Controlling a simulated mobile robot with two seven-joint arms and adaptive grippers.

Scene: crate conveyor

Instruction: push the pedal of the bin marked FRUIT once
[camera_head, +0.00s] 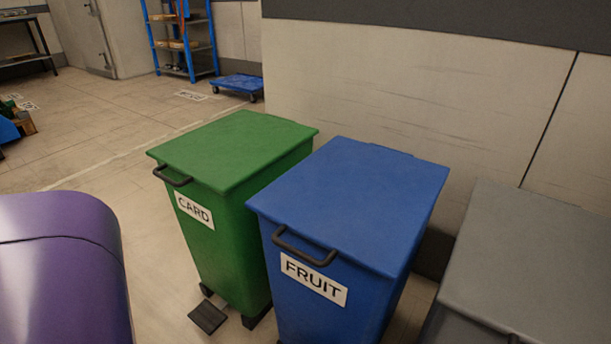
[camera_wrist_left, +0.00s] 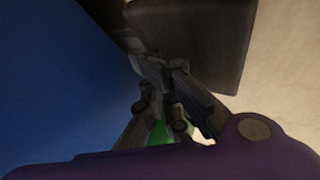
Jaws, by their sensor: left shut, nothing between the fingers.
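The blue bin marked FRUIT (camera_head: 345,205) stands in the middle of the head view with its lid closed. Its pedal is below the edge of that view. In the left wrist view the blue surface on the left (camera_wrist_left: 60,80) appears to be this bin's side. A dark flat-faced block (camera_wrist_left: 190,40) at the top looks like its pedal, seen close up. My left gripper (camera_wrist_left: 158,68) is shut and empty, its fingertips right at the block's lower edge; I cannot tell whether they touch. My right gripper is in neither view.
A green bin marked CARD (camera_head: 235,150) stands close on the left, with its dark pedal (camera_head: 208,316) on the floor. A grey bin (camera_head: 540,260) stands on the right. A wall (camera_head: 400,90) is behind. Open floor (camera_head: 100,130) lies to the left.

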